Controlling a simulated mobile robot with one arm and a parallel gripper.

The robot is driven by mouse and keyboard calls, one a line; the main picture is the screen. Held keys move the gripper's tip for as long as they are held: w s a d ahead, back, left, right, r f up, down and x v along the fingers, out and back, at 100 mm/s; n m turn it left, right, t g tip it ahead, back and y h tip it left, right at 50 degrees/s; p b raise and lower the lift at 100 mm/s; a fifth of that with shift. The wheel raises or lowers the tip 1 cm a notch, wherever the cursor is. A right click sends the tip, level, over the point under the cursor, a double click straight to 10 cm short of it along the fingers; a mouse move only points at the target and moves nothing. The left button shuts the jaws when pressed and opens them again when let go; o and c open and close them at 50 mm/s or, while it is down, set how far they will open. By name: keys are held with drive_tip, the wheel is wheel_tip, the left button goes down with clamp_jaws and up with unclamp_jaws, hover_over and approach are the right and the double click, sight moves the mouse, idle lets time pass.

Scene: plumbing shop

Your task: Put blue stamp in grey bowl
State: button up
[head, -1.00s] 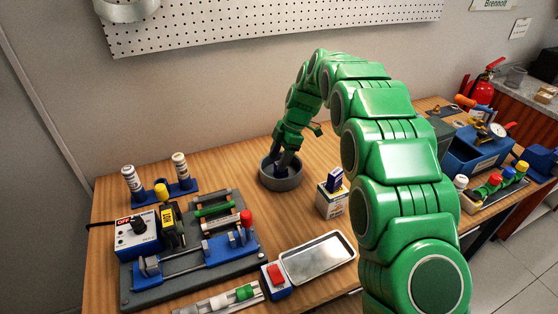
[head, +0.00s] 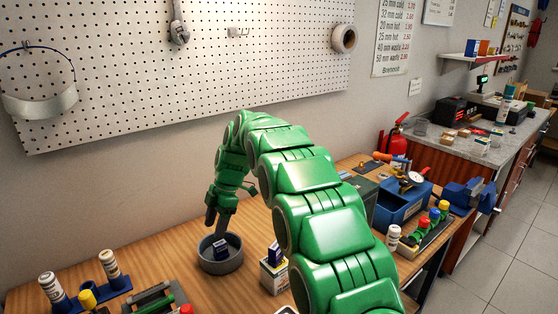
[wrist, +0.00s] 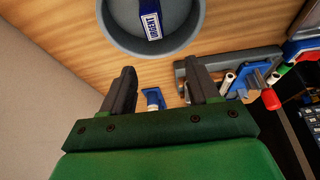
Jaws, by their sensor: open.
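The grey bowl (head: 222,268) stands on the wooden bench at the wall side. The blue stamp (wrist: 152,22), with a white-lettered label, lies inside the bowl in the wrist view. It also shows as a small blue shape in the bowl in the head view (head: 220,246). My gripper (head: 213,228) is just above the bowl at its left rim, fingers pointing down.
A small white box (head: 273,277) with a blue item on top stands right of the bowl. White-capped bottles (head: 110,268) stand at the left. A blue toolbox (head: 402,205) and a tray of coloured caps are at the right. The pegboard wall is behind.

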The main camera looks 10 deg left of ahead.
drive_tip(key=s+d+r+m+h, duration=0.1)
drive_tip(key=s+d+r+m, duration=0.3)
drive_tip(key=d, duration=0.5)
drive_tip(key=s+d+r+m+t, duration=0.1)
drive_tip(key=s+d+r+m, duration=0.2)
drive_tip(key=s+d+m, duration=0.45)
drive_tip(key=s+d+r+m+h, duration=0.1)
drive_tip(key=s+d+r+m, duration=0.25)
drive_tip(key=d, duration=0.75)
drive_tip(key=s+d+f+m, duration=0.1)
drive_tip(key=s+d+m, duration=0.3)
drive_tip(key=s, duration=0.4)
drive_tip(key=s+d+f+m, duration=0.1)
drive_tip(key=s+d+m, duration=0.3)
drive_tip(key=s, duration=0.5)
drive_tip(key=s+d+f+m+h, duration=0.1)
drive_tip(key=s+d+m, duration=0.2)
drive_tip(key=s+d, duration=0.4)
drive_tip(key=shift+s+d+f+m, duration=0.15)
drive_tip(key=shift+s+f+m, duration=0.25)
drive_tip(key=shift+s, duration=0.75)
